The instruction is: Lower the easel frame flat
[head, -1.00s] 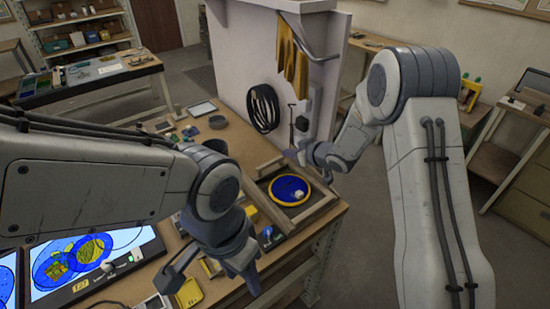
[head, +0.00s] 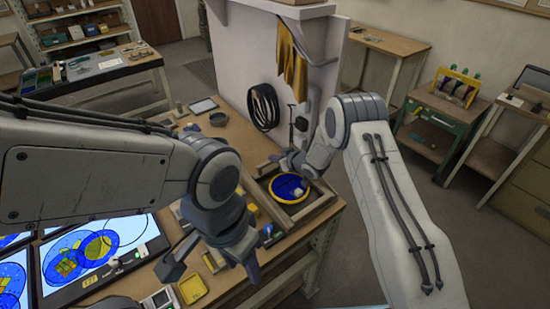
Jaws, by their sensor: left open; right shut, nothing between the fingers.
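The wooden easel frame (head: 320,209) is at the right end of the workbench, around a blue disc (head: 289,188) with a yellow rim and a small pale piece on it. I cannot tell from this view whether the frame is tilted or flat. My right gripper (head: 291,165) is shut and empty at the frame's far side, over the disc's far edge; contact cannot be told. My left gripper (head: 212,272) is open and empty, in front and to the left of the frame, above the bench's near part. My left forearm hides part of the bench.
Lit screens (head: 95,252) lie at left. A yellow tray (head: 193,289) is near the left gripper.

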